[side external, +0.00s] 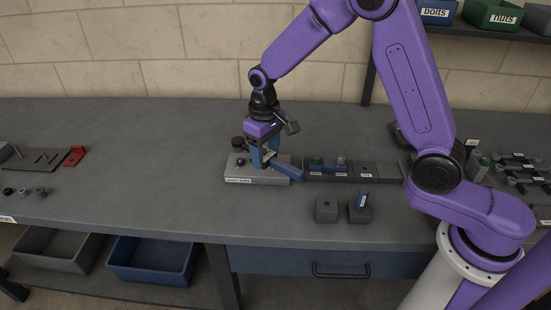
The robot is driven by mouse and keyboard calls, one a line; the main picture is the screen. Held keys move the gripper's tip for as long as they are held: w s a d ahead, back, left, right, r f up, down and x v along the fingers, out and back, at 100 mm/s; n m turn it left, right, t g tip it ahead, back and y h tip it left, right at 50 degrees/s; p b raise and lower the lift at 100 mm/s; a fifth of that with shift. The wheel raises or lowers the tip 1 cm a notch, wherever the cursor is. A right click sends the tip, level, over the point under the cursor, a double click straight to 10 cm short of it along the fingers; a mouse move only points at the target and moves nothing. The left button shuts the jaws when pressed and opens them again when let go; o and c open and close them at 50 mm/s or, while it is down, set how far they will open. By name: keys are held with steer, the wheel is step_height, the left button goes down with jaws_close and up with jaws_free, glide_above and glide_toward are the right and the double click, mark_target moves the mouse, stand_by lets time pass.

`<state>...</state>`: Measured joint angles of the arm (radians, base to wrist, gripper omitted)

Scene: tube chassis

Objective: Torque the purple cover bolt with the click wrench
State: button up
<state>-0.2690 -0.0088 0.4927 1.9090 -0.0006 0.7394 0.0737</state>
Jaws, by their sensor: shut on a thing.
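My gripper (264,150) points down over the light grey block (238,180), which has a small label on its front. It is shut on a blue tool that looks like the click wrench (288,171). The blue bar of the tool slants down to the right past the block's right end. The tool's working end is hidden or too small to make out. A purple bolt head (240,162) shows on top of the block, left of my gripper. I cannot tell whether the tool touches a bolt.
A row of dark trays (340,174) with small parts runs right of the block. Two dark holders (326,210) stand in front, one with a blue piece (362,199). A red part (75,156) and loose pieces lie far left. The bench between is clear.

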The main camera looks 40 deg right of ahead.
steer(key=shift+w+d+f, duration=0.15)
steer(key=shift+w+f, duration=0.1)
steer(key=shift+w, duration=0.1)
steer(key=shift+f, duration=1.45)
steer(key=shift+f, duration=1)
steer(key=o, duration=1.6)
steer(key=shift+d, duration=0.1)
